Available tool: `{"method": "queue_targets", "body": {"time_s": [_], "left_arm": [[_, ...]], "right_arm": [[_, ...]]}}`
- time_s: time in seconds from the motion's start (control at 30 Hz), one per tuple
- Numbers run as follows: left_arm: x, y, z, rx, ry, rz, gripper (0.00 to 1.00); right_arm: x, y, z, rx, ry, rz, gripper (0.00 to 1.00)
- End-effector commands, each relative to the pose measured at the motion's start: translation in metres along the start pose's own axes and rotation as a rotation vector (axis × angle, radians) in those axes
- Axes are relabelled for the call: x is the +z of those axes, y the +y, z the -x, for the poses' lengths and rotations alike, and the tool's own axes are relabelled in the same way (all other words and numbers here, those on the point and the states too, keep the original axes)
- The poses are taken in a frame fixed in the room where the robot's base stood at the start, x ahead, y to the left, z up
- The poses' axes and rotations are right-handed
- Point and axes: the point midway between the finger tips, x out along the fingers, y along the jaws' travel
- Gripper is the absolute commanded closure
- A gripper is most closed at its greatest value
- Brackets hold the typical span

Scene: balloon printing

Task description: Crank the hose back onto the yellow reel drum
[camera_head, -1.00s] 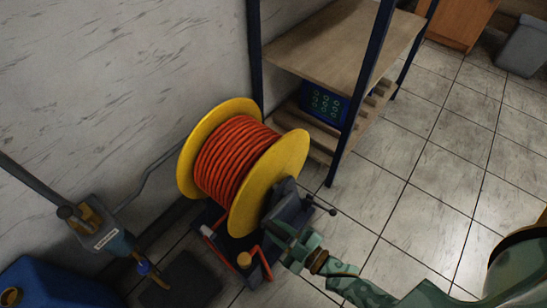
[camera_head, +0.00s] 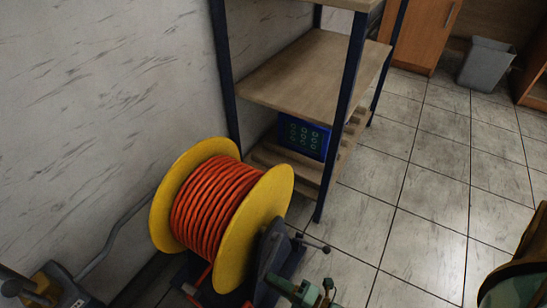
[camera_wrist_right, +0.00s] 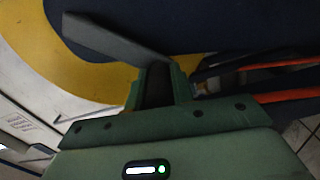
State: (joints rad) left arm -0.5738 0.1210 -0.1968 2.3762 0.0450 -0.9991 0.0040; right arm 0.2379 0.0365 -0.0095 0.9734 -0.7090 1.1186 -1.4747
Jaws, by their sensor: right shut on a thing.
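The yellow reel drum (camera_head: 240,215) stands by the wall in the lower left of the head view. The orange-red hose (camera_head: 210,205) lies in close turns between its flanges. My right gripper (camera_head: 285,286) is at the bottom edge, beside the reel's dark side support. In the right wrist view it (camera_wrist_right: 156,84) is shut at the end of a grey crank arm (camera_wrist_right: 115,38), which crosses in front of the yellow flange. The jaws hide the crank handle. My left gripper is not in view.
A wooden shelf with dark blue posts (camera_head: 345,120) stands behind the reel, with a blue box (camera_head: 303,137) low down. A black knobbed lever (camera_head: 312,243) sticks out beside the reel. Tiled floor (camera_head: 420,220) at right is clear. A grey bin (camera_head: 487,63) stands farther back.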

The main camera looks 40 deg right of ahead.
Motion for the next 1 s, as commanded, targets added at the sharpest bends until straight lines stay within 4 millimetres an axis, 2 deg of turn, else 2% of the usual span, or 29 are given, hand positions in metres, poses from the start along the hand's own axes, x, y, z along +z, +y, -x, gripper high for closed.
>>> {"method": "queue_targets", "body": {"time_s": [0.2,0.5,1.0], "left_arm": [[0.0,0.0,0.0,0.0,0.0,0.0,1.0],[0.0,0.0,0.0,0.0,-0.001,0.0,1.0],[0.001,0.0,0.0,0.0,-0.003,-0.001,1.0]], "right_arm": [[0.014,-0.013,0.001,-0.008,0.002,0.166,1.0],[0.028,-0.019,0.001,-0.006,0.002,0.315,1.0],[0.033,-0.021,0.002,-0.007,0.002,0.365,1.0]]}}
